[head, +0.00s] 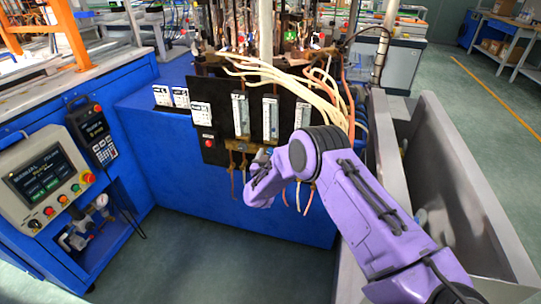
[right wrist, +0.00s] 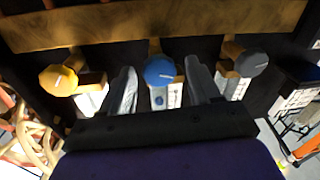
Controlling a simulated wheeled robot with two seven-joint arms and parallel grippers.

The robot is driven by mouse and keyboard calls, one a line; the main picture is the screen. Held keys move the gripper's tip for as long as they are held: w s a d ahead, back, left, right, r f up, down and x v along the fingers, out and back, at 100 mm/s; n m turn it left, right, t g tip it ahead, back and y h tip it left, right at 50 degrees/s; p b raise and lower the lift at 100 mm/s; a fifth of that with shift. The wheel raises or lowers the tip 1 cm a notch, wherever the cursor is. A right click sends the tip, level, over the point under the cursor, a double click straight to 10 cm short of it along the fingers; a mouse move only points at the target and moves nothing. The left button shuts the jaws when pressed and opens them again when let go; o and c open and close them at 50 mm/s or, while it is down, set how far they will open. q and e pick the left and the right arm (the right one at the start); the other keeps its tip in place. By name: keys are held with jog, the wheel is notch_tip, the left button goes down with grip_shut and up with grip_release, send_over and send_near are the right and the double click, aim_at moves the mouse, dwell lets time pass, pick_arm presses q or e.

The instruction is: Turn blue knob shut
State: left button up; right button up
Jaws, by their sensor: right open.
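The blue knob (right wrist: 159,71) shows in the right wrist view, round-faced, on a brass fitting under a brass bar (right wrist: 150,22). My right gripper (right wrist: 161,66) is open, with one finger on each side of the blue knob. Gaps show between the knob and both fingers, so they look apart from it. In the head view my right gripper (head: 262,156) is at the lower edge of the black flowmeter panel (head: 220,92), and the blue knob cannot be made out there. My left gripper is not in view.
A yellow knob (right wrist: 58,80) sits left of the blue one and a dark grey knob (right wrist: 251,64) right of it, both close to the fingers. Pale hoses (head: 285,72) hang right of the panel. A grey metal trough (head: 440,160) stands at the right.

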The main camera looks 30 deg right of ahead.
jog(key=c, duration=1)
jog(key=shift+f, duration=0.1)
